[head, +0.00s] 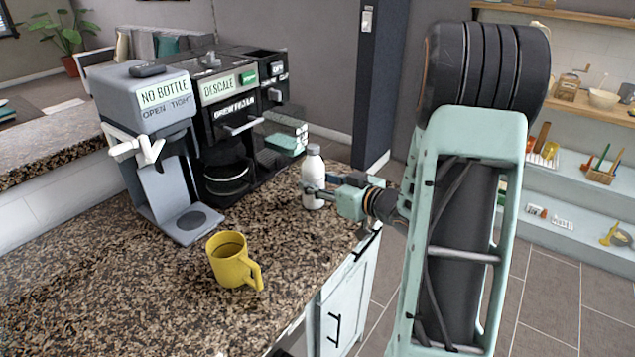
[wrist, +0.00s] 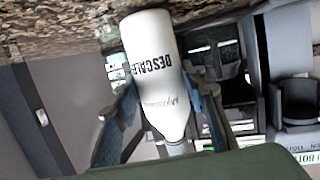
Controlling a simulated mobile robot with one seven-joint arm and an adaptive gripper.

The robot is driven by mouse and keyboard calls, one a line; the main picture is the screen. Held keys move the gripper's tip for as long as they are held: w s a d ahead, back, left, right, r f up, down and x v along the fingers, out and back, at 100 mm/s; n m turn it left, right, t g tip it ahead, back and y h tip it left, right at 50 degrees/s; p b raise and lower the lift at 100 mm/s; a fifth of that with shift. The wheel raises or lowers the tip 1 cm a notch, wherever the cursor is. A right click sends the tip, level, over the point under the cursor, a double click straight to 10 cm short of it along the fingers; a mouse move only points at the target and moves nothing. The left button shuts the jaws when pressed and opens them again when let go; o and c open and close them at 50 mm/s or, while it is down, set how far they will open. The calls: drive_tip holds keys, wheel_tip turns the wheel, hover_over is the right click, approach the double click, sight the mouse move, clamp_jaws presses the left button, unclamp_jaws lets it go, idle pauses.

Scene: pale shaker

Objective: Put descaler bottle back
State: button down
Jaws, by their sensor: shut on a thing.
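The descaler bottle (head: 313,172) is white with a pale grey cap and stands upright at the right end of the granite counter, by its edge. In the wrist view the bottle (wrist: 157,75) appears upside down, with "DESCALE" lettering on its side. My gripper (head: 318,188) reaches in from the right and is shut on the bottle around its body. In the wrist view a finger lies on each side of the bottle. I cannot tell whether the bottle's base touches the counter.
Coffee machines stand at the back: a grey one (head: 150,88) labelled "NO BOTTLE" and a black one (head: 222,105) labelled "DESCALE". A yellow mug (head: 232,262) stands on the counter (head: 120,290) in front. A wall shelf (head: 575,185) with small items is far right.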

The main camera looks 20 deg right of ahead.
drive_tip(key=shift+f, duration=0.25)
idle(0.3)
drive_tip(key=c, duration=1.1)
unclamp_jaws()
drive_tip(key=shift+c, duration=0.2)
